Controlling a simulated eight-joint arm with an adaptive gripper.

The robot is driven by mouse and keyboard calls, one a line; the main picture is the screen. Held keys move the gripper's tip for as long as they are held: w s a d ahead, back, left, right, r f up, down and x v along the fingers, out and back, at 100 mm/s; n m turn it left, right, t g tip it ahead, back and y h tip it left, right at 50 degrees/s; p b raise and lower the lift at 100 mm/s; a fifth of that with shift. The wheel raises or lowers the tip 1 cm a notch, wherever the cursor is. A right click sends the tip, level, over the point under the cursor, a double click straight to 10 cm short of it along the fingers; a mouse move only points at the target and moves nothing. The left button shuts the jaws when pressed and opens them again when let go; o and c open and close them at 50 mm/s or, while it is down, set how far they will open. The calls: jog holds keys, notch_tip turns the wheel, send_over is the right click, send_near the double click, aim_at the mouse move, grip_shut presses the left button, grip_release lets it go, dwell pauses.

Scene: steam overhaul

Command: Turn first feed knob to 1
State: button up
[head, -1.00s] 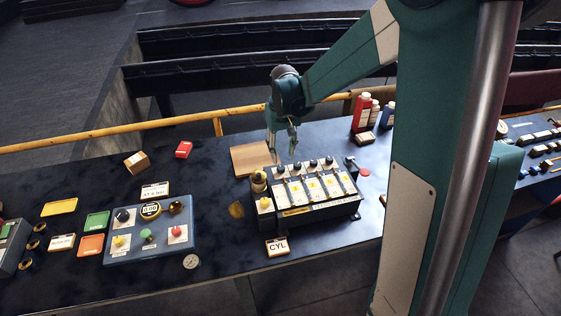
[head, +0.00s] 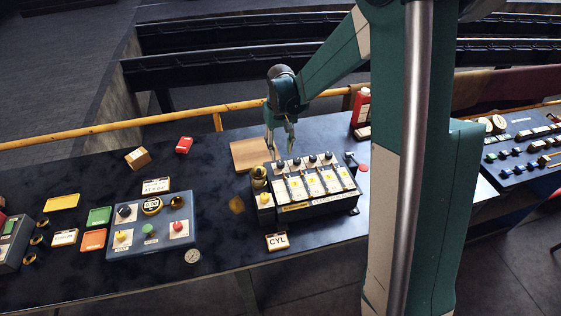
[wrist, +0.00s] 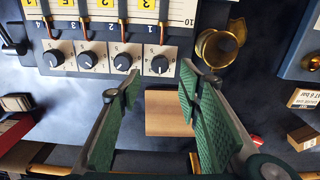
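The feed box (head: 322,208) stands on the dark bench, with a row of black knobs along its far edge. In the wrist view the knobs (wrist: 87,61) sit on pale dial plates with small numbers. The knob at the row's end beside the brass cup (wrist: 217,47) is probably the first feed knob (wrist: 160,64); it also shows in the head view (head: 280,167). Its exact pointer setting is too small to read. My gripper (wrist: 163,88) is open and empty, its green-padded fingers apart. In the head view my gripper (head: 281,152) points down just behind that knob, not visibly touching it.
A wooden board (head: 249,154) lies behind the box. A blue control panel (head: 150,228) stands to the left, a CYL tag (head: 277,241) in front. A red bottle (head: 361,108) stands at back right, partly hidden by my arm.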

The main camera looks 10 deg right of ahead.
aim_at(281, 163)
jog(key=shift+f, duration=3.55)
jog(key=c, duration=0.9)
